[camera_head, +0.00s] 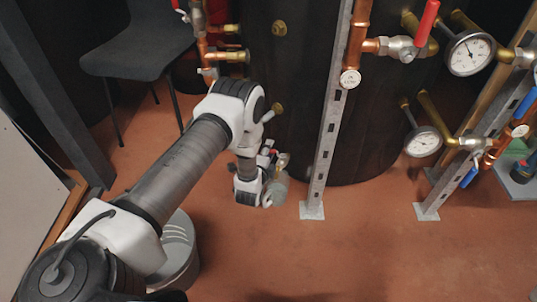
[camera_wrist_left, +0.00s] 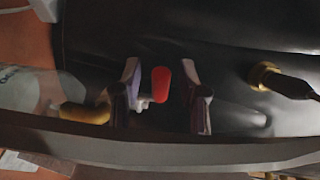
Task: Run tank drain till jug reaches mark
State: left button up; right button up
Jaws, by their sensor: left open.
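The dark tank (camera_head: 285,75) stands at the back centre. In the left wrist view, the drain valve's red handle (camera_wrist_left: 161,84) sits between the two fingers of my open left gripper (camera_wrist_left: 163,95), with a gap on both sides. A brass outlet (camera_wrist_left: 85,113) lies to the left of the fingers. It points toward a clear jug (camera_wrist_left: 25,90) with dark print, cut off by the left edge. In the head view, my left gripper (camera_head: 267,160) is low at the tank's foot, and the jug (camera_head: 279,190) stands beside it, partly hidden. The water level and mark cannot be made out.
A steel upright (camera_head: 325,135) stands just right of the jug. A grey bucket (camera_head: 181,248) is under my left arm, and a dark chair (camera_head: 140,45) is at the back left. Pipes and gauges (camera_head: 469,54) fill the right. The front floor is clear.

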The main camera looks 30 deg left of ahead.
pick_arm(q)
grip_shut()
jog(key=shift+r, duration=0.15)
jog(key=m+h+p, duration=0.1)
jog(key=w+m+h+p, duration=0.1)
jog(key=h, duration=0.1)
jog(key=m+h+p, duration=0.1)
jog(key=p, duration=0.1)
jog(key=shift+w+a+m+t+h, duration=0.15)
jog(key=shift+a+m+t+h, duration=0.15)
jog(key=shift+t+h, duration=0.1)
grip_release()
